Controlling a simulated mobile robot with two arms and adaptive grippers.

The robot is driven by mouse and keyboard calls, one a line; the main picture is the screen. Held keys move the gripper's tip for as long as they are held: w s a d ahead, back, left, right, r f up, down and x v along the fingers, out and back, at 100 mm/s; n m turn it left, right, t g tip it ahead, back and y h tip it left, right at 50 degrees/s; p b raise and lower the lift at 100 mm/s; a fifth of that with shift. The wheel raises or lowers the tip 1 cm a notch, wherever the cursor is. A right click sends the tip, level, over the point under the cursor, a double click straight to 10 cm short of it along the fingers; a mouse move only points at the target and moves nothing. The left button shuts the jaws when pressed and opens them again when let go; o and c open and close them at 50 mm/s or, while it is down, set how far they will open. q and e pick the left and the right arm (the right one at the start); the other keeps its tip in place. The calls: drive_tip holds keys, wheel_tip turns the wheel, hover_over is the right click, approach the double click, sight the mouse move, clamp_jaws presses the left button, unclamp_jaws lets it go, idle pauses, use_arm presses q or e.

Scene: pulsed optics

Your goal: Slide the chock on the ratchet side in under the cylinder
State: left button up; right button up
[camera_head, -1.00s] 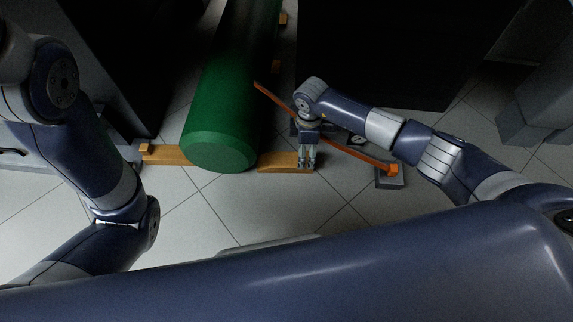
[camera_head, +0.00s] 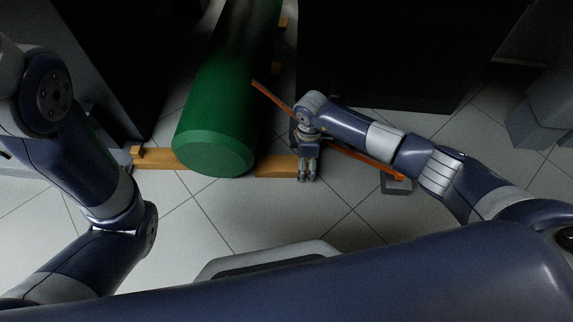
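The green cylinder (camera_head: 213,120) lies lengthwise on the floor, left of centre, its near end towards me. The ratchet-side chock (camera_head: 277,167) is a wooden wedge at the cylinder's right, its thin tip at the cylinder's lower right edge. Whether the tip is under the cylinder is unclear. My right gripper (camera_head: 307,179) points down at the chock's outer right end. Its fingers look close together; whether they touch or hold the chock is unclear. Another wooden chock (camera_head: 160,160) sits at the cylinder's left.
An orange strap (camera_head: 366,160) runs from the cylinder's right side, behind my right wrist, to a grey floor plate (camera_head: 397,187). A dark cabinet (camera_head: 400,55) stands behind my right arm. Other wooden pieces (camera_head: 276,68) lie farther back. The tiled floor in front is clear.

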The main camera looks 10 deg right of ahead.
drive_tip(key=c, duration=1)
drive_tip(key=shift+r, duration=0.1)
drive_tip(key=shift+s+m+p, duration=0.2)
drive_tip(key=shift+m+p, duration=0.1)
drive_tip(key=shift+p, duration=0.35)
drive_tip(key=shift+a, duration=0.1)
drive_tip(key=shift+p, duration=0.3)
drive_tip(key=shift+a, duration=0.1)
